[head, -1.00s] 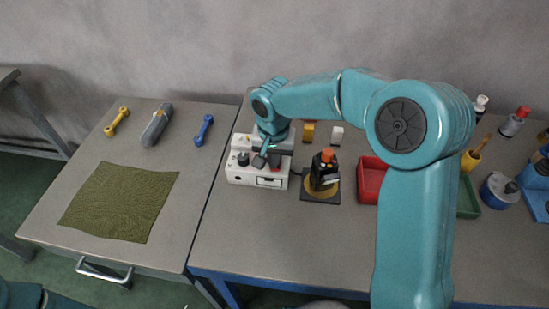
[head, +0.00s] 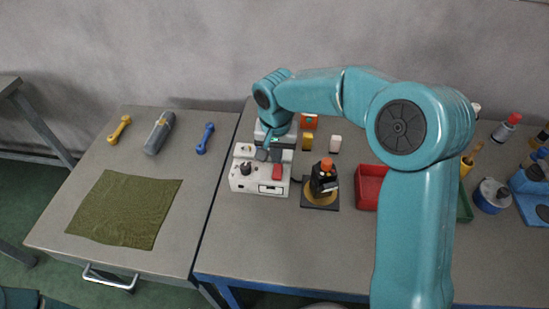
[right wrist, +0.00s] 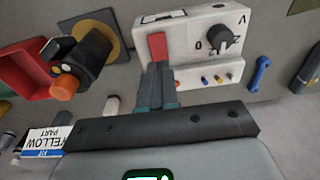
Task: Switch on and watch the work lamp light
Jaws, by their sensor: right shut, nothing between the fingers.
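A white control box (head: 243,184) stands on the right-hand bench, with a black knob (head: 245,168), a red rocker switch (head: 277,172) and a small front window showing green (head: 270,189). In the right wrist view the switch (right wrist: 157,46) is just beyond my fingertips. My right gripper (head: 268,153) is shut and empty, over the box's back part; its fingers also show in the right wrist view (right wrist: 157,82). A black fixture with an orange top (head: 324,178) stands right of the box; I cannot tell if it is the lamp. My left gripper is out of view.
A red bin (head: 368,190) stands right of the fixture. Yellow (head: 307,142) and white (head: 335,144) pieces stand behind. The left bench holds a green mat (head: 122,208), a yellow spanner (head: 119,129), a grey tool (head: 160,132) and a blue spanner (head: 205,138).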

